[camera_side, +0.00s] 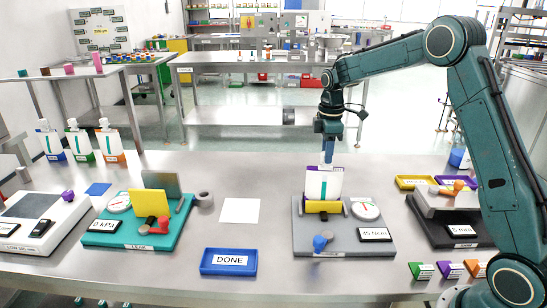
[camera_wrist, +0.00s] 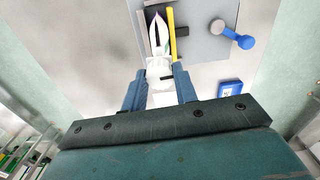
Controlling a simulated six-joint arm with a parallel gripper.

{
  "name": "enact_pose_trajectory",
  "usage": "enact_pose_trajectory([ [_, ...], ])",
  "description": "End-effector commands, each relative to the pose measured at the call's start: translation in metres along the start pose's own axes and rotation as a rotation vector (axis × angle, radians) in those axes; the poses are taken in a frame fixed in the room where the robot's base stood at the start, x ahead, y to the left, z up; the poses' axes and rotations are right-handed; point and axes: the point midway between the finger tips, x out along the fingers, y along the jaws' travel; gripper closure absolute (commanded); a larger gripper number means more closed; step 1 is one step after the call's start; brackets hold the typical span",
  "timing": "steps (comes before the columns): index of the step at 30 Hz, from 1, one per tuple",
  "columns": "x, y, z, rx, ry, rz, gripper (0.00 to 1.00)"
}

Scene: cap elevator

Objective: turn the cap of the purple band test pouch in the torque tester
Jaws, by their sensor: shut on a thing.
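The pouch (camera_side: 322,184) stands upright in the yellow clamp of the grey torque tester (camera_side: 312,240), with a white front and a teal stripe. A purple edge shows at its top. My gripper (camera_side: 328,158) points straight down over the pouch and is shut on its white cap. In the wrist view, my gripper (camera_wrist: 159,85) has its fingers on both sides of the white cap (camera_wrist: 157,70), and the pouch (camera_wrist: 157,33) is seen from above. The fingers mostly hide the cap in the side view.
The tester carries a round dial (camera_side: 365,210), a display (camera_side: 376,234) and a blue-knobbed lever (camera_side: 320,243). A blue DONE tray (camera_side: 229,273) lies front left. A teal leak station (camera_side: 125,239) is at left, a dark press station (camera_side: 455,235) at right. Several pouches stand far left.

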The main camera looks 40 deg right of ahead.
Motion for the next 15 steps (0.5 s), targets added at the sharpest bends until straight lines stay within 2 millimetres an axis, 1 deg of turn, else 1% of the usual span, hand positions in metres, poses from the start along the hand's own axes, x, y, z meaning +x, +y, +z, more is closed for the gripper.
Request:
enact_pose_trajectory([
  [7,-0.0002,0.0002,0.0001,0.092,0.000,0.001,0.94],
  [15,-0.0003,0.0003,0.0001,0.098,0.000,0.001,0.94],
])
